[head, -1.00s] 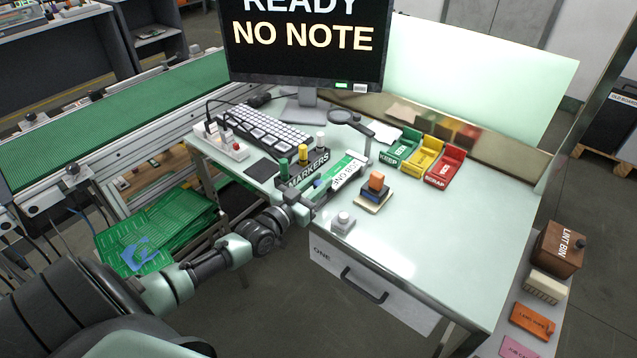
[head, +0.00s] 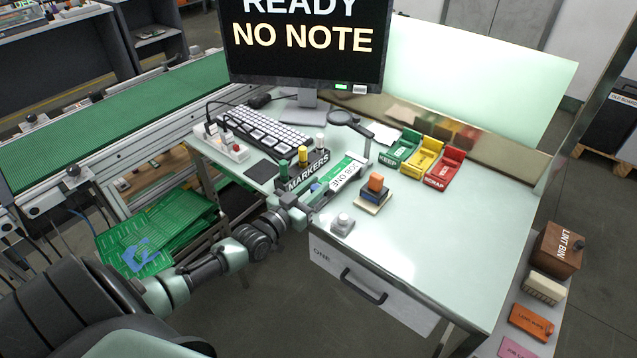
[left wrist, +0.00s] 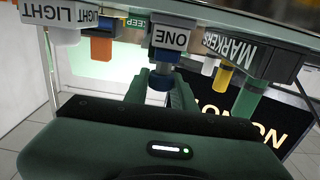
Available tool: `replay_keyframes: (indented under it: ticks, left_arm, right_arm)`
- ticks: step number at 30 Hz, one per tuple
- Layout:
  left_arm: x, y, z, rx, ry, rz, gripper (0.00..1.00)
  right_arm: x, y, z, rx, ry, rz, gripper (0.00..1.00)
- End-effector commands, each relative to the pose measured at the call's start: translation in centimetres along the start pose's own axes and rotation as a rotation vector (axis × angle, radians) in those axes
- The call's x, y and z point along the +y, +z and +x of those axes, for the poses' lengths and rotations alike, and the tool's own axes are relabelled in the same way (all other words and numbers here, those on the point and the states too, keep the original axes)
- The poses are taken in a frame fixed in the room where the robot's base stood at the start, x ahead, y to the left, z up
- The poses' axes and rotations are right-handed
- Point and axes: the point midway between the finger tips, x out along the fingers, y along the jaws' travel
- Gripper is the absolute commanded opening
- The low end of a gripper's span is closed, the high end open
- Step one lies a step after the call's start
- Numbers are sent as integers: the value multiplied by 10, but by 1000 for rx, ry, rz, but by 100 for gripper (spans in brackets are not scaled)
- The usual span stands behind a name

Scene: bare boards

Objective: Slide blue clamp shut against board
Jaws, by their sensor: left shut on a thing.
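The green board (head: 352,168) lies on the bench with a white JOB ONE label over it. The small blue clamp (head: 316,188) is at the board's near left end, partly hidden by my left gripper (head: 303,207). In the left wrist view, which is upside down, my left gripper (left wrist: 160,92) has its two fingers around the blue clamp (left wrist: 162,80) and is shut on it. A grey block marked ONE (left wrist: 171,38) is right beside the clamp. I cannot tell whether the clamp touches the board. My right gripper is not in view.
The markers holder (head: 303,176) stands close to the left of the board. A grey button box (head: 342,224) is just right of my gripper, and a stacked block (head: 374,192) lies beyond. Green, yellow and red trays (head: 425,157) stand at the back. The bench's right half is clear.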

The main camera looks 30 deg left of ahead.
Motion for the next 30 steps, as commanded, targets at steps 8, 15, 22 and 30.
replay_keyframes:
  ticks: [8, 15, 22, 30]
  left_arm:
    - [0, 2, -20, -7, 1, 0, 0]
    - [1, 3, -20, -8, 1, 0, 47]
    - [0, 2, -20, -5, 1, 0, 47]
    - [0, 3, -49, -9, 1, 0, 47]
  right_arm:
    - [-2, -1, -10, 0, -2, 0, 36]
    - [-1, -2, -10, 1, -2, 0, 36]
    - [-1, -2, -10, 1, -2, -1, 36]
    - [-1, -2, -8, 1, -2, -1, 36]
